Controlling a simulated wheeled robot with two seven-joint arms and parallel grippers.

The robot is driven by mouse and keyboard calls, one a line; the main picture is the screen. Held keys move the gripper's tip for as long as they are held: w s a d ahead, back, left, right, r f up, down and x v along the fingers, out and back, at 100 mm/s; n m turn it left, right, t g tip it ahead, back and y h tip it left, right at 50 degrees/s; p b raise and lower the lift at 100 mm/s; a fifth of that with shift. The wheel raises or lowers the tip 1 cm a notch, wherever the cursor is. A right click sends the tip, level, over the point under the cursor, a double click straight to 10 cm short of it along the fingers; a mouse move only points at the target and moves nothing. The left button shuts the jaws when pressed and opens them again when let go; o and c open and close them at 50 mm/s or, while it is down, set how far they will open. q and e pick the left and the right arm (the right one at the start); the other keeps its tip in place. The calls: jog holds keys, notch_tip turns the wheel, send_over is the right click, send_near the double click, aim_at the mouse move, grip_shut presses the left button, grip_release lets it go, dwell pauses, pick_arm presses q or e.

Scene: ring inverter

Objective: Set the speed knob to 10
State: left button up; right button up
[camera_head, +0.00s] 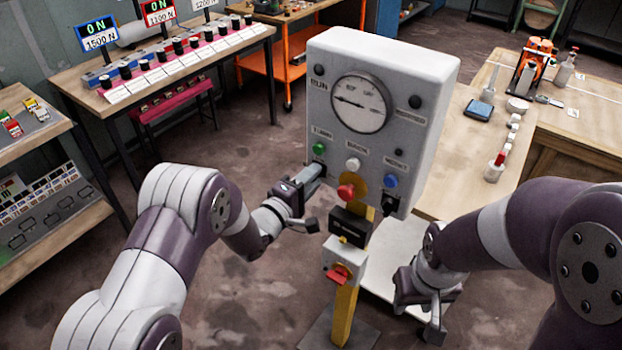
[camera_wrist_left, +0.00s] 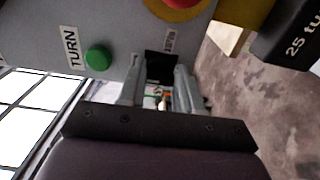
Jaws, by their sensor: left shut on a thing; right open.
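The grey control box (camera_head: 425,85) stands upright with a round dial gauge (camera_head: 359,103) whose needle points left. My left gripper (camera_head: 316,173) is at the box's lower left, below the green button (camera_head: 319,149). In the left wrist view its fingers (camera_wrist_left: 160,85) are shut on a black knob (camera_wrist_left: 161,66) on the box face; the green button (camera_wrist_left: 97,58) is beside it. Another black knob (camera_head: 390,204) is at the box's lower right. The labels are too small to tell which is the speed knob. My right gripper (camera_head: 420,312) is open and empty, low right of the post.
A red mushroom button (camera_head: 346,191), a white knob (camera_head: 353,165) and a blue button (camera_head: 391,181) are on the box. A yellow post (camera_head: 345,312) carries a smaller box with a red switch (camera_head: 338,273). Benches stand left and right.

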pick_arm(q)
jog(key=o, duration=1)
jog(key=shift+o, duration=0.2)
jog(key=b+v, duration=0.2)
jog(key=v, duration=1)
jog(key=shift+s+a, duration=0.2)
jog(key=shift+s, duration=0.1)
